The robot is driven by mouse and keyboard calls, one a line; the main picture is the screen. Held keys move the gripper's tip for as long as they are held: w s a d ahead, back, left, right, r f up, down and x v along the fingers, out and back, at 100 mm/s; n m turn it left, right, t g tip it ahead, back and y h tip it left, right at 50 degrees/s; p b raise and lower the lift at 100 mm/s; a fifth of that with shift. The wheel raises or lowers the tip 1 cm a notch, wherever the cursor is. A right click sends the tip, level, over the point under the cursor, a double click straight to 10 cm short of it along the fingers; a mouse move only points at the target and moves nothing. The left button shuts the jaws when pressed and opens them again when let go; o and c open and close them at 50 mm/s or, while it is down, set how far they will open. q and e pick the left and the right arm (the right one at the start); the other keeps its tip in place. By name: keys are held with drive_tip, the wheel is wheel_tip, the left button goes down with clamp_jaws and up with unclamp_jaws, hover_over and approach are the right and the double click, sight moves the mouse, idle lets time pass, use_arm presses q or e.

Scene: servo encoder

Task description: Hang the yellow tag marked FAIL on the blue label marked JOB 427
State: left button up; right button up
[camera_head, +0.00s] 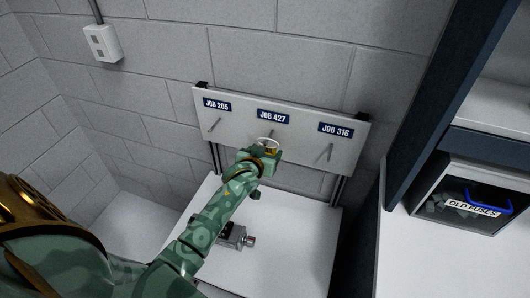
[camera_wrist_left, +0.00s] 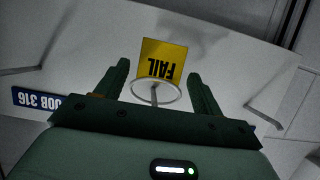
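The yellow FAIL tag (camera_wrist_left: 163,60) shows between and beyond my left gripper's fingers in the left wrist view, upside down. Its pale ring (camera_wrist_left: 156,90) appears to be around the middle peg (camera_wrist_left: 154,97), below the blue JOB 427 label (camera_head: 273,117) on the white board. In the head view the ring shows at the end of my left arm, and the tag (camera_head: 271,150) is mostly hidden by the gripper. My left gripper (camera_wrist_left: 159,72) is open, with visible gaps between its fingers and the ring. My right gripper is not in view.
The white board (camera_head: 241,120) also has pegs under JOB 205 (camera_head: 217,104) and JOB 316 (camera_head: 336,130). A grey servo motor (camera_head: 234,236) lies on the white table (camera_head: 285,258) below. A dark OLD FUSES bin (camera_head: 468,206) stands in the shelf at right.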

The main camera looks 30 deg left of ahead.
use_arm(q)
drive_tip(key=shift+s+d+r, duration=0.15)
drive_tip(key=shift+s+r, duration=0.05)
drive_tip(key=shift+s, duration=0.25)
drive_tip(key=p+v, duration=0.4)
drive_tip(key=v, duration=1.1)
drive_tip(key=shift+s+p, duration=0.15)
drive_tip(key=shift+p, duration=0.25)
